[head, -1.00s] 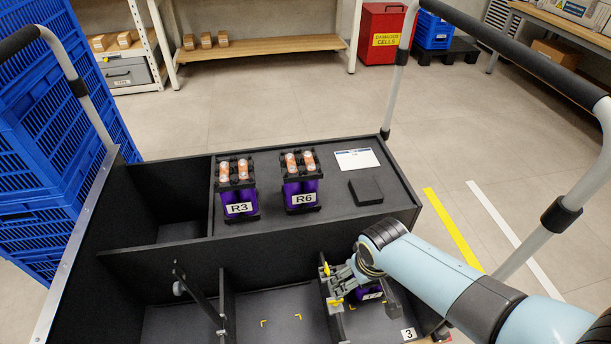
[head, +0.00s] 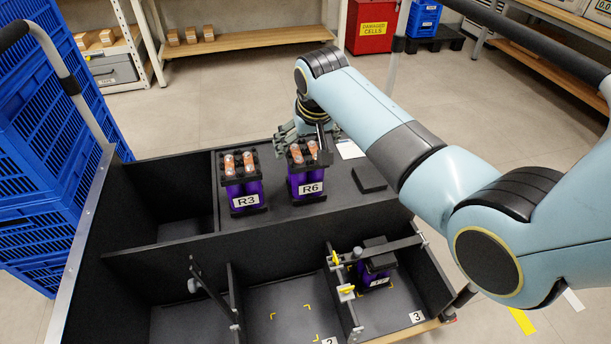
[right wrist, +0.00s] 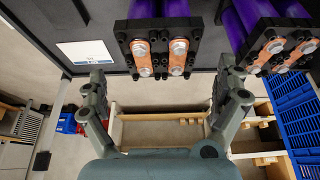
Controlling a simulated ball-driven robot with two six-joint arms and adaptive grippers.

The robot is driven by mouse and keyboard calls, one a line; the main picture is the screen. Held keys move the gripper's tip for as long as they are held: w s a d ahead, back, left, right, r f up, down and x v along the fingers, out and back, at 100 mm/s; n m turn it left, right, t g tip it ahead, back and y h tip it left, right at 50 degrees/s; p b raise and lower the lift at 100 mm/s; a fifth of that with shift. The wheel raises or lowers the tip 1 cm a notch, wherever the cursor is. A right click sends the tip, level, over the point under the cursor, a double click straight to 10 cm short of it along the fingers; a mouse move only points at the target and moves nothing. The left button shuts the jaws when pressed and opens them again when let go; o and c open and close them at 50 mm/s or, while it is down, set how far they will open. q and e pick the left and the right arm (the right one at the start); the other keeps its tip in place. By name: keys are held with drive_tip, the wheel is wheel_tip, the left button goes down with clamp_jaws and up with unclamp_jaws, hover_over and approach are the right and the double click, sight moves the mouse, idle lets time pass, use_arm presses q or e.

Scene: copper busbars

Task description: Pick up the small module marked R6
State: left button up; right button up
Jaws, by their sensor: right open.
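The module marked R6 (head: 307,182) stands upright on the black shelf, purple with copper bars on its black top. My right gripper (head: 305,134) is open at the top and far side of R6, and no grip on it shows. In the right wrist view, R6's copper-barred top (right wrist: 160,54) lies between the two spread fingers (right wrist: 162,76), with space on both sides. The R6 label is not visible in that view. The similar module R3 (head: 243,188) stands to the left of R6. My left gripper is not in view.
Another purple module (head: 372,278) stands in compartment 3 beneath a bar; its label is partly hidden. A flat black block (head: 369,179) and a white card (head: 350,149) lie right of R6. Dividers separate the front compartments. Blue crates (head: 50,150) stand at the left.

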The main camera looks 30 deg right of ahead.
sight(305, 149)
drive_tip(key=b+x, duration=0.1)
drive_tip(key=x, duration=0.3)
drive_tip(key=shift+f+b, duration=0.2)
drive_tip(key=shift+b, duration=0.1)
drive_tip(key=shift+r, duration=0.1)
drive_tip(key=c, duration=1.5)
drive_tip(key=shift+w+r, duration=0.15)
drive_tip(key=shift+c, duration=0.2)
